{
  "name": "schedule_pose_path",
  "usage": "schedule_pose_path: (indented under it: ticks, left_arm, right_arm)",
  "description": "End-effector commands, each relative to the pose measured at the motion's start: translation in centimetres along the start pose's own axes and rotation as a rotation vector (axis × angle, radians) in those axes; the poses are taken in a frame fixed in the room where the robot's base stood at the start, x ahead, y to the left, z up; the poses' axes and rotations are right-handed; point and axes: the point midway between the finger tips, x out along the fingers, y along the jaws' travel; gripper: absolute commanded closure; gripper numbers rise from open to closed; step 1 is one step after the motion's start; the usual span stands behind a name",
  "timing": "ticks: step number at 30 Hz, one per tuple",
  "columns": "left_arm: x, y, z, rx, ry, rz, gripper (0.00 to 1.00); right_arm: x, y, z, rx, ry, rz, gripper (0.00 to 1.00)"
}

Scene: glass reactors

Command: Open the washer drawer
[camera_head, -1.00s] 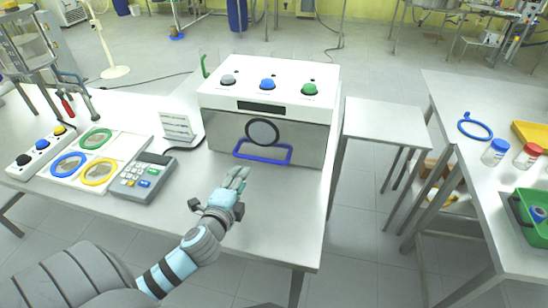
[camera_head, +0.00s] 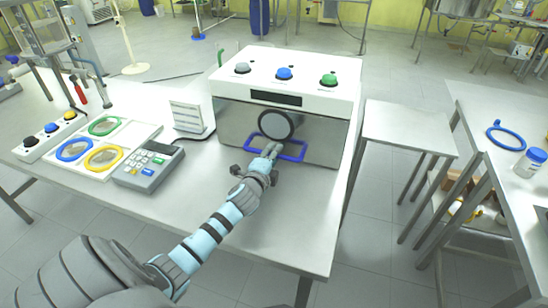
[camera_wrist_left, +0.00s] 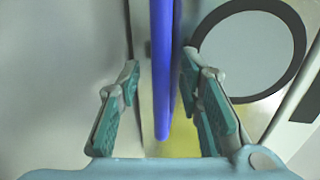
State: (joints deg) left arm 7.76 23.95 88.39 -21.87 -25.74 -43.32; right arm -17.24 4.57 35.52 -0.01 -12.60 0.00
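The washer (camera_head: 285,100) is a white and grey box on the table, with a round dark-rimmed window (camera_head: 277,125) and grey, blue and green buttons on top. The blue drawer handle (camera_head: 294,157) runs along the lower front. In the left wrist view, the blue handle (camera_wrist_left: 162,70) passes between the two open fingers (camera_wrist_left: 160,100), with a gap on either side. The round window (camera_wrist_left: 250,45) is at the right there. My right gripper is in neither view.
A keypad device (camera_head: 148,166), a small white stand (camera_head: 190,118) and a tray with coloured rings (camera_head: 93,146) lie left of the washer. A lower side table (camera_head: 408,125) stands at the right. The table front right of my arm is clear.

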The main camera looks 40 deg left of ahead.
Motion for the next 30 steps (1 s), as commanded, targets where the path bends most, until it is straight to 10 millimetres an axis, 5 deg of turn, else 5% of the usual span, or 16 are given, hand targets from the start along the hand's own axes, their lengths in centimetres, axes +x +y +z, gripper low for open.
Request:
schedule_pose_path:
  ticks: [10, 16, 30]
  left_arm:
    - [0.81, -0.06, -0.02, 0.0, 0.0, 0.0, 0.67]
    - [0.79, -0.04, -0.02, 0.0, 0.0, 0.0, 0.99]
    - [0.34, 0.0, -0.84, 0.0, 0.012, 0.002, 1.0]
  right_arm:
    - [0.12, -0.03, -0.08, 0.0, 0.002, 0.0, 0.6]
    - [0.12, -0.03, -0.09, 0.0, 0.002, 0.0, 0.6]
    - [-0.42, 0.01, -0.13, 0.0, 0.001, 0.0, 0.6]
